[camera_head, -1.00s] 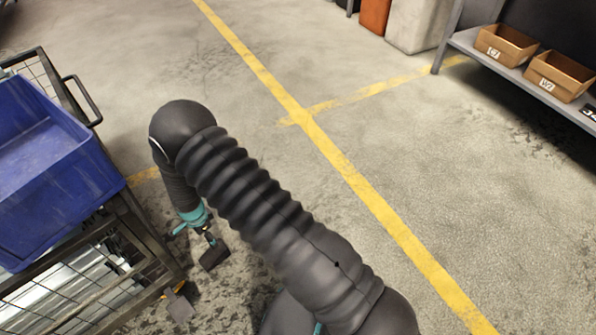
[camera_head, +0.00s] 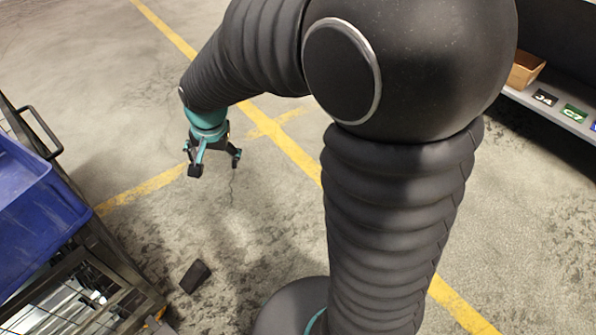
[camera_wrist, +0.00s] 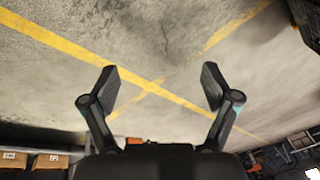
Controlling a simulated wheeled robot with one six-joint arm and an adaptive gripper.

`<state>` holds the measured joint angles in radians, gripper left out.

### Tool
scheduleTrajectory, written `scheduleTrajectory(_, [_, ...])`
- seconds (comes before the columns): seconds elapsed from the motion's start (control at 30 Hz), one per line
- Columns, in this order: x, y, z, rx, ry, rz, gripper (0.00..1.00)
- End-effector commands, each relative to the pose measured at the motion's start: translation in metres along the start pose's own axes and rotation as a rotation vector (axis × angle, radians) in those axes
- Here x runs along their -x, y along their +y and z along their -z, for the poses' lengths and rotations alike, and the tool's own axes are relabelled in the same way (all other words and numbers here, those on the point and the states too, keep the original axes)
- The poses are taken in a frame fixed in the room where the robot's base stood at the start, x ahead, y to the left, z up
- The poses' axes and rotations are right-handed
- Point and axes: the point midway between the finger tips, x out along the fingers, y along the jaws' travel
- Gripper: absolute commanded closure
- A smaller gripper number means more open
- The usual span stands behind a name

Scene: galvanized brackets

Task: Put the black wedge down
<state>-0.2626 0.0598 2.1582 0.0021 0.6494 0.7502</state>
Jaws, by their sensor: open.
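The black wedge (camera_head: 195,276) lies on the concrete floor in the head view, to the right of the metal cart's lower corner. My gripper (camera_head: 214,166) is raised above the floor, up and to the right of the wedge in the picture, clearly apart from it. Its two fingers are spread with nothing between them. In the wrist view my gripper (camera_wrist: 160,90) also shows wide open and empty, with bare floor and yellow lines beyond. The wedge does not show in the wrist view.
A metal cart (camera_head: 118,262) with a blue bin (camera_head: 35,215) stands at the left. A grey shelf (camera_head: 560,118) with a cardboard box (camera_head: 524,70) is at the upper right. A yellow floor line (camera_head: 293,152) crosses open floor.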

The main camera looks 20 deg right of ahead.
Motion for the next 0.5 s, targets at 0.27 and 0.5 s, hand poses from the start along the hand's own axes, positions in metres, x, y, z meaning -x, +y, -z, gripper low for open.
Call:
scheduleTrajectory(0.27, [0.088, 0.069, -0.018, 0.178, 0.089, 0.025, 0.13])
scheduleTrajectory(0.5, [0.138, 0.126, -0.051, 0.334, 0.167, 0.018, 0.13])
